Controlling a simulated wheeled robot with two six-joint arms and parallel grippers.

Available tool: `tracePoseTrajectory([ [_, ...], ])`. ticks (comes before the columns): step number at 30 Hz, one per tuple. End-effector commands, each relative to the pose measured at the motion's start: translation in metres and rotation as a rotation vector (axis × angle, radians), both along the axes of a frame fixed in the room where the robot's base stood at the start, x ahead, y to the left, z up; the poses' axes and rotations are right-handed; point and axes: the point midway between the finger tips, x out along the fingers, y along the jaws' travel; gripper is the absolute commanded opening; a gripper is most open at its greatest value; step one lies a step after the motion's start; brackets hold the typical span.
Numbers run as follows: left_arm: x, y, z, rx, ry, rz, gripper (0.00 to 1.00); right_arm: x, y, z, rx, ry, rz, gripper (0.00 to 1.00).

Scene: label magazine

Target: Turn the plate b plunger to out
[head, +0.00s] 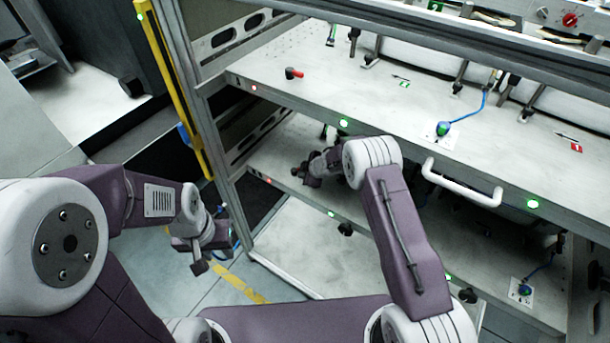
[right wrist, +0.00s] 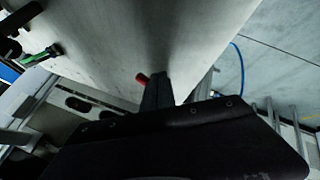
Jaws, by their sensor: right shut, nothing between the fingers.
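A red-tipped plunger handle (right wrist: 142,78) shows in the right wrist view, just left of my right gripper's fingertips (right wrist: 157,88). It stands out against a pale plate surface, and I cannot tell if the fingers touch it. In the head view my right gripper (head: 308,174) is shut and empty over the left end of the lower plate (head: 272,158), hiding much of what is there. A second red-handled plunger (head: 293,73) sits at the left of the upper plate (head: 335,93). My left gripper (head: 198,262) hangs low, left of the rack, its jaw state unclear. No plate letter is readable.
The upper plate's front edge carries green lights and a white handle (head: 461,183). A blue cable (head: 470,115) runs on the upper plate. A yellow post (head: 168,75) stands left of the rack. The floor (head: 150,275) by my left gripper is open.

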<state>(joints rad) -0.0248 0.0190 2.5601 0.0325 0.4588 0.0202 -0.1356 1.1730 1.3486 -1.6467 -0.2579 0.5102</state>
Motion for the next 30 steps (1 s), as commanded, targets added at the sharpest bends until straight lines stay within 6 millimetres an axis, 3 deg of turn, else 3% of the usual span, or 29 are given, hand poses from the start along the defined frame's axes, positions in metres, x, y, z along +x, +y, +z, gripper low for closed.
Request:
tracePoseTrajectory([
  [8, 0.0, 0.0, -0.003, 0.0, 0.0, 0.0, 0.36, -0.003, 0.001, 0.002, -0.001, 0.0, 0.0, 0.0],
  [21, 0.0, 0.0, -0.004, 0.0, 0.0, 0.0, 0.36, -0.044, -0.025, 0.067, 0.0, 0.0, -0.002, 0.0],
  [30, 0.0, 0.0, -0.004, 0.0, 0.0, 0.0, 0.36, -0.049, -0.026, 0.072, 0.035, 0.022, -0.049, 0.0],
])
